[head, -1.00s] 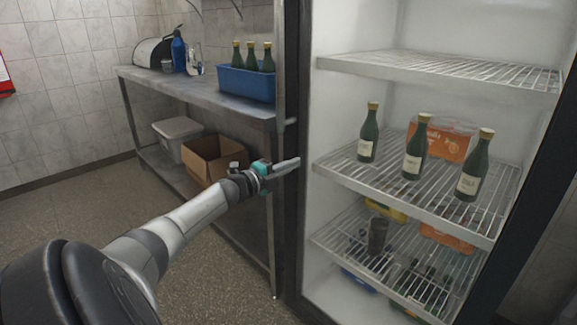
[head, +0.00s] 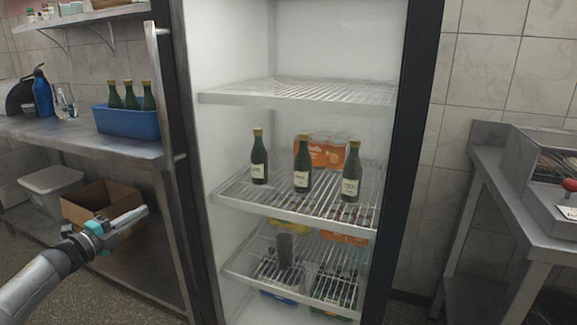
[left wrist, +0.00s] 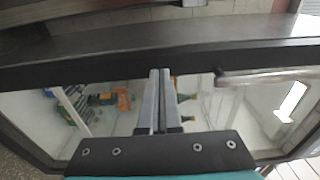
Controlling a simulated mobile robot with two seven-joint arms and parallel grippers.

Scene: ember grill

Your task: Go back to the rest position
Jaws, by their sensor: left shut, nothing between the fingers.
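My left gripper (head: 132,218) is at the lower left of the head view, in front of the steel work table and left of the open fridge. Its fingers are shut and hold nothing. In the left wrist view the closed fingers (left wrist: 158,98) point toward the fridge's dark frame (left wrist: 90,58). My right gripper is in neither view.
The fridge shelf (head: 235,192) holds three green bottles (head: 302,165) and an orange carton (head: 325,150). A blue bin (head: 130,123) with bottles stands on the steel table (head: 60,133). A cardboard box (head: 100,205) sits beneath. A grill counter (head: 520,190) stands at right.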

